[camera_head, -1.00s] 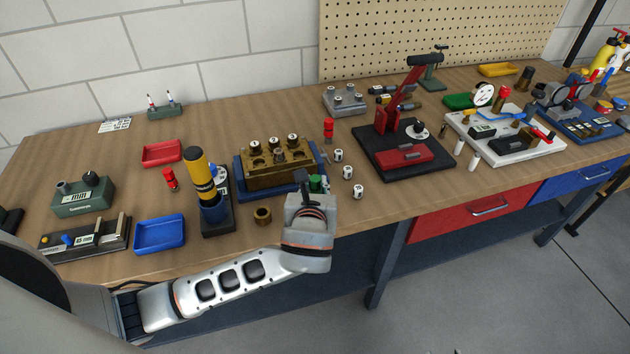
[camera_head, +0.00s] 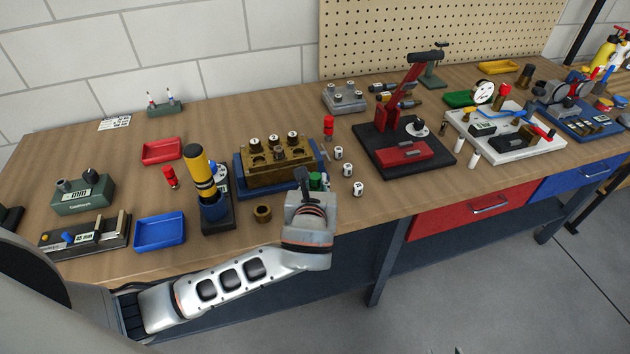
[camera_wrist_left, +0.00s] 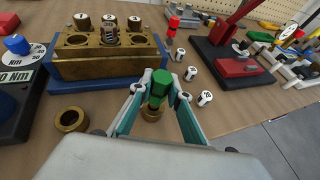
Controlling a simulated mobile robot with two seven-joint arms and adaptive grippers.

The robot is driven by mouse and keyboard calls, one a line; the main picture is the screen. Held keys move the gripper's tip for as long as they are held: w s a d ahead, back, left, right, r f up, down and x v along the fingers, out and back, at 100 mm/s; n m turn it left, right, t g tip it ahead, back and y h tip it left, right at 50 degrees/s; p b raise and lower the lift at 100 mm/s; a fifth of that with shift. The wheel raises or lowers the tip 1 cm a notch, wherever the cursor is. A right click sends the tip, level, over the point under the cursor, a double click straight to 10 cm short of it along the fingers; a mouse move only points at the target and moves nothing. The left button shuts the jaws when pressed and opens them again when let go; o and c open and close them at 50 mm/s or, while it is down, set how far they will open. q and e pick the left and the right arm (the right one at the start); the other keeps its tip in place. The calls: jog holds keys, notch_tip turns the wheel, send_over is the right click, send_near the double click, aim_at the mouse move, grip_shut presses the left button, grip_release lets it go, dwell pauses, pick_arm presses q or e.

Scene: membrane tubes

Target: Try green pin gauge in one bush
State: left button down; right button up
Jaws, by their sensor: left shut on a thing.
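My left gripper (camera_wrist_left: 152,88) is shut on the green pin gauge (camera_wrist_left: 159,85), a faceted green-headed piece pointing down. The gauge also shows in the head view (camera_head: 316,181), just beyond my wrist. A brass bush (camera_wrist_left: 152,115) shows directly under the green head; I cannot tell how far the pin is inside it. Another brass bush (camera_wrist_left: 70,120) lies alone on the bench to the left, also in the head view (camera_head: 262,213). My right gripper is not in view.
A brass block (camera_head: 275,172) with numbered caps sits on a blue base behind the gripper. Small white numbered cylinders (camera_head: 349,170) stand to its right. A yellow-black tool stand (camera_head: 201,175), a blue tray (camera_head: 160,231) and a red clamp fixture (camera_head: 404,153) flank it.

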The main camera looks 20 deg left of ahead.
aim_at(315, 176)
pick_arm(q)
jog(key=shift+f, duration=1.2)
dwell(1.8)
jog(key=shift+r, duration=0.15)
dwell(0.8)
jog(key=shift+r, duration=2.85)
